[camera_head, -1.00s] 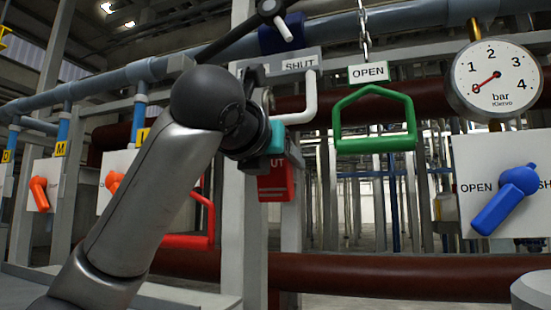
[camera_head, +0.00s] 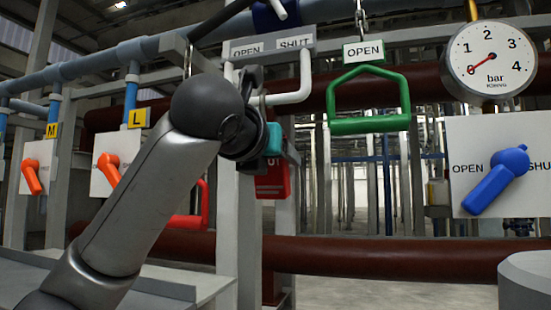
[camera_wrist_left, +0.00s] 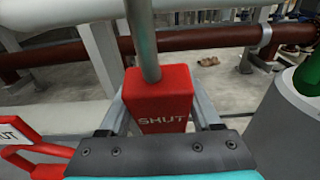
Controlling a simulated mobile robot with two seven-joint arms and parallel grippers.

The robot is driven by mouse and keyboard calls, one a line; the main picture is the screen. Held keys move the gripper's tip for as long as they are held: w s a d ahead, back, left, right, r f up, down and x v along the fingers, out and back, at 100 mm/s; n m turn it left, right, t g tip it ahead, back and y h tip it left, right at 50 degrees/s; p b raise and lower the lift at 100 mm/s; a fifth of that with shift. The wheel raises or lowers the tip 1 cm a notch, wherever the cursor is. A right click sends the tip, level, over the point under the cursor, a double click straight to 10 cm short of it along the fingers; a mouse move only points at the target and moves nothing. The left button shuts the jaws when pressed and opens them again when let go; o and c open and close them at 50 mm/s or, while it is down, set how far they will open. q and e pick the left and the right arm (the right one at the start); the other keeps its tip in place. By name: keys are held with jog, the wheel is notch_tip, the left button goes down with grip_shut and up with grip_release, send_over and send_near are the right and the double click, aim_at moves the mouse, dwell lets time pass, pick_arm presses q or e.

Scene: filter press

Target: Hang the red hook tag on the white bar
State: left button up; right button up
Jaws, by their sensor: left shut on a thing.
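The red hook tag (camera_head: 271,182) hangs below my left gripper (camera_head: 268,152) in the head view. The left wrist view shows it as a red block (camera_wrist_left: 157,97) marked SHUT with a grey rod rising from its top. My left gripper (camera_wrist_left: 158,112) is shut on the block, one finger on each side. The white bar (camera_head: 296,97) is below the OPEN and SHUT sign, above and behind the gripper in the picture. My arm hides part of the bar. The top of the hook is hard to make out, so I cannot tell whether it touches the bar. My right gripper is not in view.
A green handle (camera_head: 369,124) hangs under an OPEN plate to the right of the bar. A red handle (camera_head: 189,218) is partly behind my arm. A pressure gauge (camera_head: 488,59) and blue valve lever (camera_head: 494,182) are at right. A grey post (camera_head: 238,245) stands below the sign.

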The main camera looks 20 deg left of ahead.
pick_arm(q)
jog(key=o, duration=1.5)
jog(key=s+b, duration=0.1)
jog(key=s, duration=0.4)
jog(key=s+r+b, duration=0.1)
jog(key=s+b, duration=0.1)
jog(key=s, duration=0.3)
jog(key=s+b, duration=0.1)
jog(key=s, duration=0.4)
jog(key=shift+s+a+r, duration=0.15)
jog(key=shift+a+r, duration=0.1)
